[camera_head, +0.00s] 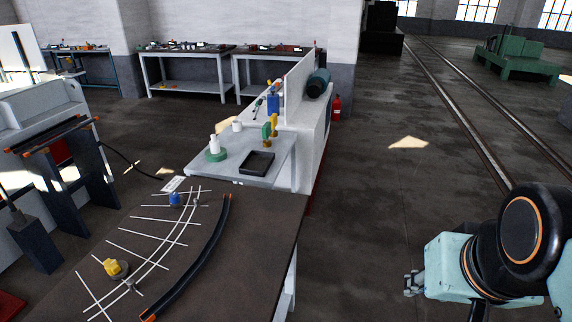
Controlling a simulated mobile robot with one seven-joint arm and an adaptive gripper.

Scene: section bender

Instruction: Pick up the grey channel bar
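A long, curved dark grey bar (196,261) with orange ends lies on the dark table (240,282), to the right of a white curved line pattern. It looks like a channel bar, but its profile is too small to be sure. More dark bars with orange ends (52,133) lie across a rack at the left. I cannot tell which of these is the grey channel bar of the task. My gripper (410,284) is at the lower right, over the floor and well apart from the table. It touches nothing visible. Its fingers are too small to tell open from shut.
A yellow-topped piece (113,267) and a blue-topped piece (176,199) stand on the table's line pattern. Behind, a grey bench (215,172) holds a black tray (257,162) and small items. Open floor (370,215) lies between the table and my arm.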

